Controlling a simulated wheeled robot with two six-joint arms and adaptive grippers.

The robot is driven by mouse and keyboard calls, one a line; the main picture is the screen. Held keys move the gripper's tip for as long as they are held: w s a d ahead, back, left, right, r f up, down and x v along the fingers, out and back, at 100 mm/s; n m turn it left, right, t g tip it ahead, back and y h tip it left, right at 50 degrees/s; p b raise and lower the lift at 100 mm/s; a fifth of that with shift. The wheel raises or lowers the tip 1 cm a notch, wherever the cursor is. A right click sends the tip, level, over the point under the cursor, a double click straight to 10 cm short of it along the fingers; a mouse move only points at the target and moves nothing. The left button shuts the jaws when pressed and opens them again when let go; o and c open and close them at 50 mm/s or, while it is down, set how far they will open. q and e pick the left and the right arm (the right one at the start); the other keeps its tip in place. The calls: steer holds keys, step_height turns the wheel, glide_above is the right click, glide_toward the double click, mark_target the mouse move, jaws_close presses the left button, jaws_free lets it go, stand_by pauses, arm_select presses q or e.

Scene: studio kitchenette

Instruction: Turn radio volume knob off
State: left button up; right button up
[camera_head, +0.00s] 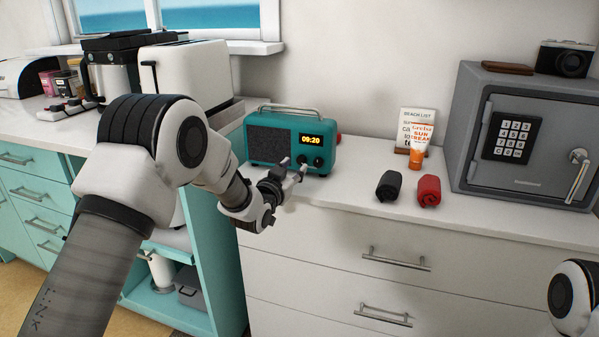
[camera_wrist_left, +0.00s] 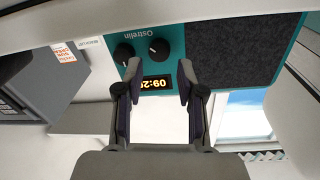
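The teal radio (camera_head: 290,138) stands on the white counter with a dark speaker grille, a lit display reading 09:20 and two black knobs low on its right side. In the left wrist view the radio (camera_wrist_left: 193,50) appears upside down, with one knob (camera_wrist_left: 159,48) near the middle and another knob (camera_wrist_left: 123,53) to its left. My left gripper (camera_head: 292,168) is just in front of the radio's lower front, partly covering the area by the knobs. In the wrist view its fingers (camera_wrist_left: 160,77) are apart with nothing between them; contact with a knob cannot be told. My right gripper is out of view.
A grey safe (camera_head: 530,135) stands at the right, with a camera (camera_head: 565,59) on top. A white toaster (camera_head: 185,80) is behind my left arm. The counter before the radio is narrow.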

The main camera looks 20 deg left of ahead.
mark_target(300, 161)
arm_select(q)
steer(key=w, duration=0.2)
steer(key=shift+w+d, duration=0.25)
steer(key=shift+w, duration=0.15)
steer(key=shift+w+f, duration=0.1)
steer(key=shift+w, duration=0.25)
steer(key=shift+s, duration=0.1)
jaws_close()
